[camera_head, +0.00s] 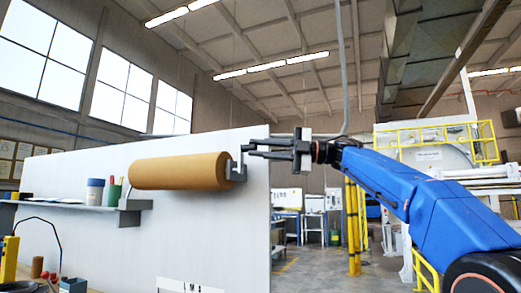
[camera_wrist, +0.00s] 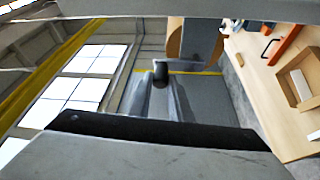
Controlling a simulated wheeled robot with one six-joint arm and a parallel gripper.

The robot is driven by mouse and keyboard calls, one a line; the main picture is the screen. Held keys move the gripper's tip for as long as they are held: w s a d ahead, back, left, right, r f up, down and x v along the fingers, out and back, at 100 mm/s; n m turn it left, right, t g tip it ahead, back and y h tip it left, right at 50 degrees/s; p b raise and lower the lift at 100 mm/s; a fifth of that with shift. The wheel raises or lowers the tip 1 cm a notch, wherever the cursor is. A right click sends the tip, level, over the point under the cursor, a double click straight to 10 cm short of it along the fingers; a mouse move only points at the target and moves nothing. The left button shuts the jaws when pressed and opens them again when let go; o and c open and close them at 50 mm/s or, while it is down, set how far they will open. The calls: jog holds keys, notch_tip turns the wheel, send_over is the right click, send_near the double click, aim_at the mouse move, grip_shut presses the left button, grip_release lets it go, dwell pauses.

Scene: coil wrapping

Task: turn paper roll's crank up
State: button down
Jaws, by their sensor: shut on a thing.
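The brown paper roll (camera_head: 180,171) lies level on a holder in front of a white panel. Its grey crank (camera_head: 240,165) is at the roll's right end, with the handle part above the roll's axis. My gripper (camera_head: 252,148) reaches in from the right and is shut on the crank's handle. In the wrist view, the dark round handle end (camera_wrist: 160,73) sits between my fingertips (camera_wrist: 161,92). A brown part of the roll (camera_wrist: 174,38) shows behind a grey bracket there; most of the roll is hidden.
A grey shelf (camera_head: 70,205) on the white panel (camera_head: 205,230) holds a cup and a green pen holder (camera_head: 113,192) left of the roll. In the wrist view, a wooden worktop (camera_wrist: 262,85) with a box lies at right. Open floor shows right of the panel.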

jog(key=shift+f, duration=0.1)
jog(key=c, duration=1.9)
grip_release()
jog(key=d+f, duration=0.1)
jog(key=d, duration=1.6)
jog(key=shift+w+d+f, duration=0.15)
jog(key=shift+w+d, duration=0.05)
jog(key=shift+w, duration=0.15)
